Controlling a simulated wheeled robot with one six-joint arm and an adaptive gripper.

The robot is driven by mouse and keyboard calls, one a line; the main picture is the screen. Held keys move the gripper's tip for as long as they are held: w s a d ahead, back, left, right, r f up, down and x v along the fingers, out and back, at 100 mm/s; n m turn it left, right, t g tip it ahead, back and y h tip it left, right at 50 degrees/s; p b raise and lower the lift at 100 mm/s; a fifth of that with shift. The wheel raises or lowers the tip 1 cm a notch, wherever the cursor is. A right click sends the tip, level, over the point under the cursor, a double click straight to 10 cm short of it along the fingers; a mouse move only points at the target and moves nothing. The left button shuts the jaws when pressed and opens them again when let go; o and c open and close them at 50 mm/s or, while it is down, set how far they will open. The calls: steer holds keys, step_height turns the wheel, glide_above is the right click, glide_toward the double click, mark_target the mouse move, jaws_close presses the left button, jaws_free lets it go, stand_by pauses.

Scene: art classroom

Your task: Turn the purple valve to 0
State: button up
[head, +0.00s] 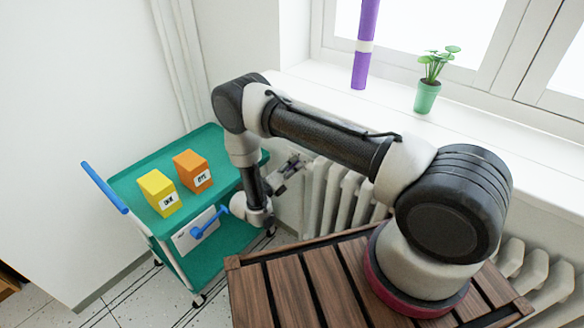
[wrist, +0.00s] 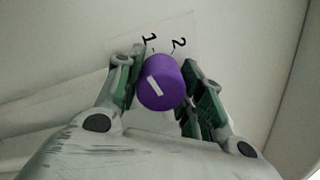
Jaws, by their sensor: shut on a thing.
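The purple valve (wrist: 162,84) is a round knob with a short white mark on its face, in the wrist view. My gripper (wrist: 162,90) is shut on it, with a finger on each side. The numerals 1 and 2 show on the pale surface just above the knob. The white mark slants toward the upper left. No 0 is visible; part of the surface around the knob is hidden by my fingers and gripper body. In the head view my gripper (head: 290,168) is beside the radiator, and the valve cannot be made out there.
A white radiator (head: 335,195) stands under the windowsill. A green trolley (head: 135,185) at left carries a yellow box (head: 158,192) and an orange box (head: 192,171). On the sill are a potted plant (head: 427,96) and a purple tube (head: 366,30). Floor shows at lower left.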

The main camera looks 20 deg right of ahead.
steer(key=n, duration=0.3)
steer(key=shift+n, duration=2.3)
steer(key=o, duration=1)
steer(key=v, duration=1.2)
steer(key=shift+s, duration=0.15)
